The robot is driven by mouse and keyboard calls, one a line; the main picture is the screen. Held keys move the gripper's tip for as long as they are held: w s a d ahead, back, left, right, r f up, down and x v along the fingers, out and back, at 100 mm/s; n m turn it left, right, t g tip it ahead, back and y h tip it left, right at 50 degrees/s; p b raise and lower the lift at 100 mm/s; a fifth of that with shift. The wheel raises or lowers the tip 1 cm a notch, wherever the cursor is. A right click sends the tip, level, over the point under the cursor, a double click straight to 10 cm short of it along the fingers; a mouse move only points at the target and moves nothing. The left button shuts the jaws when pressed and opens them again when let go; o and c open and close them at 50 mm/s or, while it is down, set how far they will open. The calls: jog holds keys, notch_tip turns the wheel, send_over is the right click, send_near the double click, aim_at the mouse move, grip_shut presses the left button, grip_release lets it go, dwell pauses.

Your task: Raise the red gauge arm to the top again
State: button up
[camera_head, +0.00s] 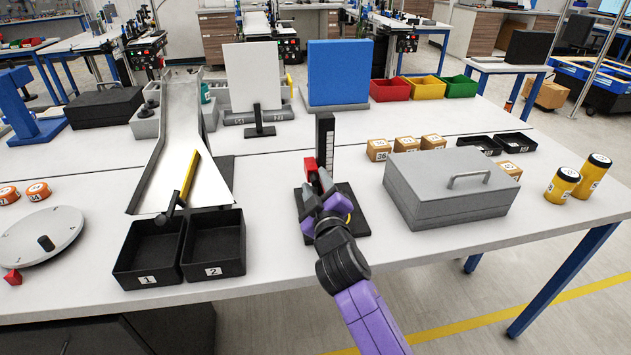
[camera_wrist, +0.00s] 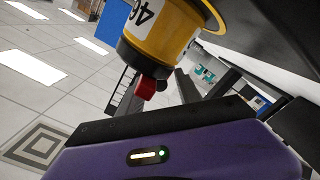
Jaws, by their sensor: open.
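The gauge is a dark upright post with a pale scale (camera_head: 325,142) on a black base plate (camera_head: 358,200). Its red arm (camera_head: 310,166) shows low beside the post, just beyond my gripper. The red part also shows in the wrist view (camera_wrist: 146,87), below the dark end of a yellow cylinder. My gripper (camera_head: 322,190) is open, over the base plate and close to the red arm. Whether it touches the red arm cannot be told. The yellow cylinder (camera_wrist: 168,40), with a black collar and a white label, fills the top of the wrist view.
Left are two black bins (camera_head: 148,278) (camera_head: 214,270) below a metal chute (camera_head: 190,120). Bare table lies in front of the gauge base.

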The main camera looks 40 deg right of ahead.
jog(key=shift+w+d, duration=0.15)
jog(key=shift+w, duration=0.05)
grip_shut()
dwell(1.4)
